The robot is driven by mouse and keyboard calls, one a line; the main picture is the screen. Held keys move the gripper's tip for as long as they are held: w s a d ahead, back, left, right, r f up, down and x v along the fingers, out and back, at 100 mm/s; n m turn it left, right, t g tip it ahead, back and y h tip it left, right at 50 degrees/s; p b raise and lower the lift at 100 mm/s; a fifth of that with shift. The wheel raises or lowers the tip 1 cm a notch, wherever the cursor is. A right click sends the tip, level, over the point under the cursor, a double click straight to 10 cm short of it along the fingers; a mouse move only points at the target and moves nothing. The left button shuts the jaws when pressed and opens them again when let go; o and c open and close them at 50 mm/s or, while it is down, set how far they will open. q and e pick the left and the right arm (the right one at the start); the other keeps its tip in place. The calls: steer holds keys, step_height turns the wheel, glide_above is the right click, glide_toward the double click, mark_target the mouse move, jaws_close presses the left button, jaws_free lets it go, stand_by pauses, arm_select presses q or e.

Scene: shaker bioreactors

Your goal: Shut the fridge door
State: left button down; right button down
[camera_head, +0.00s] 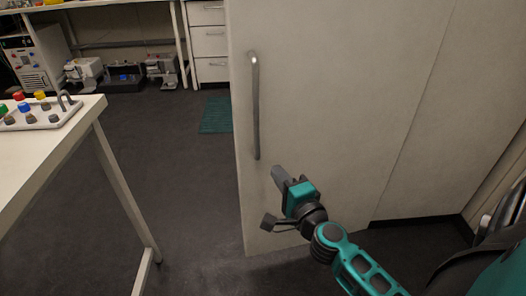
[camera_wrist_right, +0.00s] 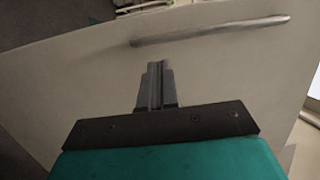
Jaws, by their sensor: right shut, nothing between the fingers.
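The fridge door (camera_head: 310,110) is a tall, pale panel that fills the middle of the head view. Its left edge stands free over the dark floor, so it looks swung open. A vertical metal handle (camera_head: 255,105) is fixed near that edge; it also shows in the right wrist view (camera_wrist_right: 210,31). My right gripper (camera_head: 278,178) is shut and empty, in front of the door, below and to the right of the handle. In the wrist view its closed fingers (camera_wrist_right: 157,68) point toward the handle with a gap between. Contact with the door cannot be told. My left gripper is not in view.
A white table (camera_head: 60,150) with a tray of coloured caps (camera_head: 35,118) stands at the left. Drawers (camera_head: 208,42), a green mat (camera_head: 216,115) and lab devices (camera_head: 160,66) are at the back. The dark floor between table and door is clear.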

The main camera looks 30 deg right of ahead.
mark_target(258, 146)
steer(key=w, duration=0.3)
steer(key=w+d, duration=0.1)
steer(key=w, duration=0.5)
steer(key=shift+w+d+b, duration=0.1)
steer(key=shift+d+b, duration=0.15)
steer(key=shift+b, duration=0.05)
